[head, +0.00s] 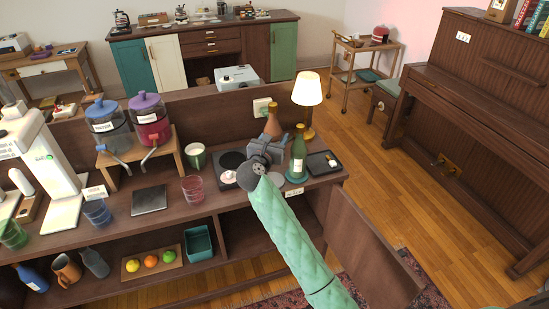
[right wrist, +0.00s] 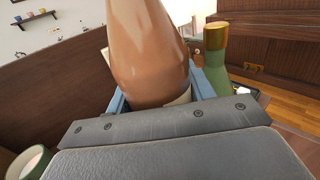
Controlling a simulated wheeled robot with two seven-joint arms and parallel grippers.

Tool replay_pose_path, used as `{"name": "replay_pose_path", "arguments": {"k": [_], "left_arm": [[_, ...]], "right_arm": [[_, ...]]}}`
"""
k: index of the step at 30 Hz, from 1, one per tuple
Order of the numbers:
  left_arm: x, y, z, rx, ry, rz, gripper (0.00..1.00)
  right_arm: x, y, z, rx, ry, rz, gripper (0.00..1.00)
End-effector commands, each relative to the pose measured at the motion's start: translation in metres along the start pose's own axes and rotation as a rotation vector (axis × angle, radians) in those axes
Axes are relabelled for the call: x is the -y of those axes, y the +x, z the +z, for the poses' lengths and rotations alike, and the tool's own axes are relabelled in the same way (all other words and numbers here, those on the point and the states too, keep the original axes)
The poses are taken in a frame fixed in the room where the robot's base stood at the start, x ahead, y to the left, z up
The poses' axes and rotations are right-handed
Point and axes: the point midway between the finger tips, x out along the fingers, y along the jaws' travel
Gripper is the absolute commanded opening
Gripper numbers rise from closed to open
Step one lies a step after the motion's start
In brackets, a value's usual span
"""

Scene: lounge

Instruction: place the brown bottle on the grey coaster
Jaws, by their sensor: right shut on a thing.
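The brown bottle (head: 273,122) stands upright in the jaws of my right gripper (head: 268,146), above the back right part of the wooden counter. In the right wrist view the bottle (right wrist: 147,50) fills the space between the blue fingers, its lower end between them. Whether its base touches anything is hidden by the gripper. A dark round disc (head: 231,160) lies left of the gripper, with a pale small item (head: 228,177) just in front of it. I cannot tell for sure which disc is the grey coaster; it may be partly hidden. My left gripper is not in view.
A white-green cup (head: 195,156) and a pink glass (head: 193,188) stand left.

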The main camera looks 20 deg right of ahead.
Motion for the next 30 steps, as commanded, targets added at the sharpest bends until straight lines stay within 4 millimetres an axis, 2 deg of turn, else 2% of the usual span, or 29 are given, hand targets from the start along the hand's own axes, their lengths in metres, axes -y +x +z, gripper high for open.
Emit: {"name": "replay_pose_path", "arguments": {"k": [3,9,16,24,30], "left_arm": [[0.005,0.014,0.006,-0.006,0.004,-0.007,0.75],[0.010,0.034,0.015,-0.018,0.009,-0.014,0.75],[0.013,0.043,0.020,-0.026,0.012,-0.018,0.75],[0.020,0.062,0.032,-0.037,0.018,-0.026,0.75],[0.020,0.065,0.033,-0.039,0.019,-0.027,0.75]], "right_arm": [[0.000,0.000,-0.021,0.000,-0.006,0.001,0.09],[0.000,0.000,-0.048,0.001,-0.002,0.001,0.09],[0.000,0.000,-0.063,0.001,-0.002,0.001,0.09],[0.000,0.000,-0.092,0.001,-0.001,0.001,0.09],[0.000,0.000,-0.095,0.002,0.000,0.001,0.09]]}}
